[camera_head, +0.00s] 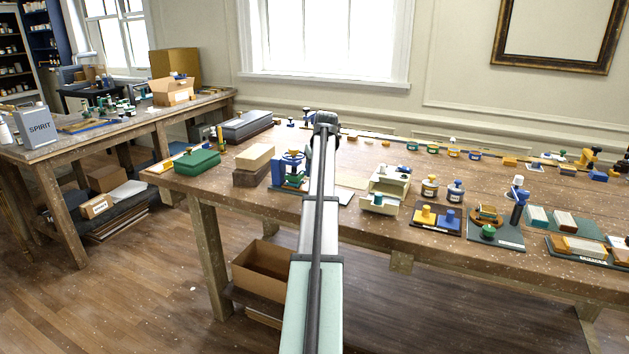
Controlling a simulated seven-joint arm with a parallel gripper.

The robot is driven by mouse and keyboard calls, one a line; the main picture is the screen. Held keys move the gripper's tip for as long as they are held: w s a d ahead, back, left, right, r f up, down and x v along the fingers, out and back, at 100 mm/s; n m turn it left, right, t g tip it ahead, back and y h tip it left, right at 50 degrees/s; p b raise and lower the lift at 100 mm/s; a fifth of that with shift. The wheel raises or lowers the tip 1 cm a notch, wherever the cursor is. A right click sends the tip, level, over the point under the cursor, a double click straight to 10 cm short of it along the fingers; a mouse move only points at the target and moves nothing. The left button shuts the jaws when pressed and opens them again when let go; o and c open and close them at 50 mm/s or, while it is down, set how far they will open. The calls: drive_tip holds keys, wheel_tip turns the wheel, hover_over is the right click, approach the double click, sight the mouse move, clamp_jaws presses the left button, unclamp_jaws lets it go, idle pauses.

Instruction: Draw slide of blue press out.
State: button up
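The blue press (277,174) stands near the front left part of the long wooden workbench (345,148). It has a blue frame, a blue wheel-like part on top and a green part in its middle. My arm rises from the bottom of the picture and passes just right of the press, covering its right side. I cannot make out the slide of the press. My arm ends in a dark joint above and behind the press in the picture. My gripper's fingers are hidden behind the arm.
Stacked blocks (254,157) and a green box (197,161) stand left of the press. A cream open-fronted box (387,190) and several jars and stamps stand to the right. A cardboard box (262,268) sits below the bench.

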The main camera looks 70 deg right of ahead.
drive_tip(key=shift+x, duration=2.8)
drive_tip(key=shift+c, duration=0.2)
clamp_jaws()
drive_tip(key=shift+s, duration=0.1)
